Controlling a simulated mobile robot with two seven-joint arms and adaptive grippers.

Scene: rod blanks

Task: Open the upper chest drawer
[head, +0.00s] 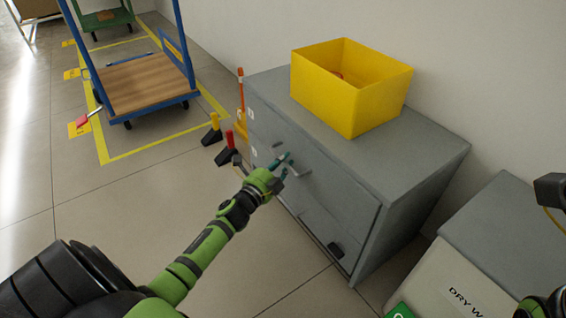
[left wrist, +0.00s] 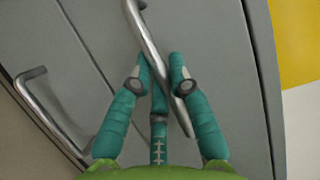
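The grey chest (head: 410,175) stands against the wall. Its upper drawer front (head: 335,190) shows a metal bar handle (head: 304,168), and I see no clear gap showing it pulled out. My left gripper (head: 284,164) is at this handle. In the left wrist view the teal fingers (left wrist: 160,76) close in on both sides of the bar handle (left wrist: 150,35), which passes between their tips, with a third finger behind. A second handle (left wrist: 40,105), on the neighbouring panel, is at the left there. My right gripper's fingers are not seen; only parts of that arm show at the right edge.
A yellow open bin (head: 350,95) stands on the chest. A grey bin marked "DRY W" (head: 455,280) stands close at the right. A blue cart (head: 145,82) is at the back left. Red and yellow-topped black items (head: 222,140) stand by the chest's left end.

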